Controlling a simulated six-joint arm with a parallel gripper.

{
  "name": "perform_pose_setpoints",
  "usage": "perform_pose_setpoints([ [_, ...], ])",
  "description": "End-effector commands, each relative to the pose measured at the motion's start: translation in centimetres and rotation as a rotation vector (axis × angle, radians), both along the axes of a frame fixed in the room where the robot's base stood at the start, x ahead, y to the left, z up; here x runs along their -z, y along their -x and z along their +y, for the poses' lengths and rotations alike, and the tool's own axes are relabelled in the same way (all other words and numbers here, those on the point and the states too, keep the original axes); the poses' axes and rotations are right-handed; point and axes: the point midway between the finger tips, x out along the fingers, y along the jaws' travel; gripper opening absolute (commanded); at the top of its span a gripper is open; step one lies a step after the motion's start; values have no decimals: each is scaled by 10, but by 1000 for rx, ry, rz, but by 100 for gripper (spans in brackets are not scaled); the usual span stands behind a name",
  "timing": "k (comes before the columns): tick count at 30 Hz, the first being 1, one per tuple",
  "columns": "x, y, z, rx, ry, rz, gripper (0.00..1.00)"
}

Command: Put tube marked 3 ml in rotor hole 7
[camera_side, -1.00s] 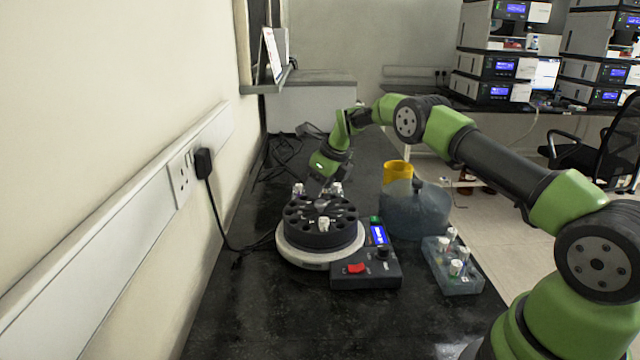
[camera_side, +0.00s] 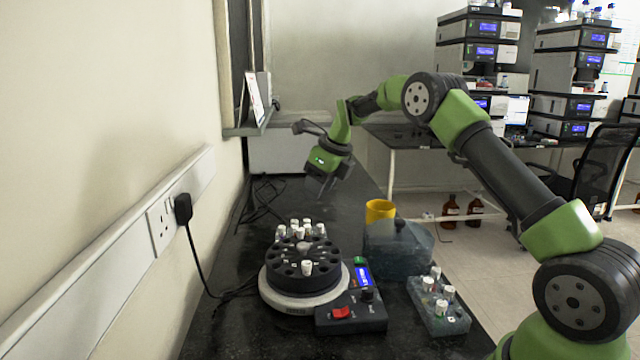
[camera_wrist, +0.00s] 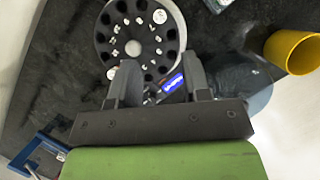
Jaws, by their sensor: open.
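The black rotor (camera_side: 278,279) sits on a round white-based machine left of centre in the side view; it also shows at the top of the wrist view (camera_wrist: 103,38). One white-capped tube (camera_side: 307,268) stands upright in a near-side rotor hole. In the wrist view one white cap (camera_wrist: 160,16) shows in the rotor's ring. Several white-capped tubes (camera_side: 319,229) stand at the rotor's far side; I cannot tell what holds them. Hole numbers and the 3 ml marking are not readable. My gripper (camera_side: 325,192) is open and empty, raised beyond the rotor; its fingers (camera_wrist: 158,75) are apart.
A control box (camera_side: 350,320) with a red switch and blue display adjoins the rotor. A grey-blue rack (camera_side: 440,318) with several capped tubes is at right. A yellow cup (camera_side: 380,210) and a bluish translucent container (camera_side: 398,250) stand behind it. A cable runs along the left wall.

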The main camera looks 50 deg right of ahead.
Motion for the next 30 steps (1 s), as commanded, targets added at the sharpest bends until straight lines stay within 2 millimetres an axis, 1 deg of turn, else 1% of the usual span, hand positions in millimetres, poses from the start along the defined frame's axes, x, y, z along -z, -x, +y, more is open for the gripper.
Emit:
perform_pose_setpoints([
  [1,-4,2,-1,0,1,0,44],
  [5,-8,4,0,-1,0,0,44],
  [8,-17,6,6,-51,21,-10,44],
  [11,-42,16,22,-200,84,-39,44],
  [12,-56,23,32,-291,123,-57,44],
  [14,-77,38,49,-445,191,-84,44],
  [15,-91,50,61,-558,243,-106,44],
  [17,-109,70,79,-729,322,-136,44],
  [18,-119,84,90,-843,377,-158,44],
  [20,-131,108,106,-1011,461,-189,44],
  [21,-138,125,116,-1123,517,-208,44],
  [23,-144,150,129,-1288,607,-240,44],
  [24,-147,168,138,-1397,667,-259,44],
  [26,-148,194,149,-1559,761,-289,44],
  [27,-146,211,155,-1661,823,-307,44],
  [30,-138,249,166,-1893,969,-346,44],
])
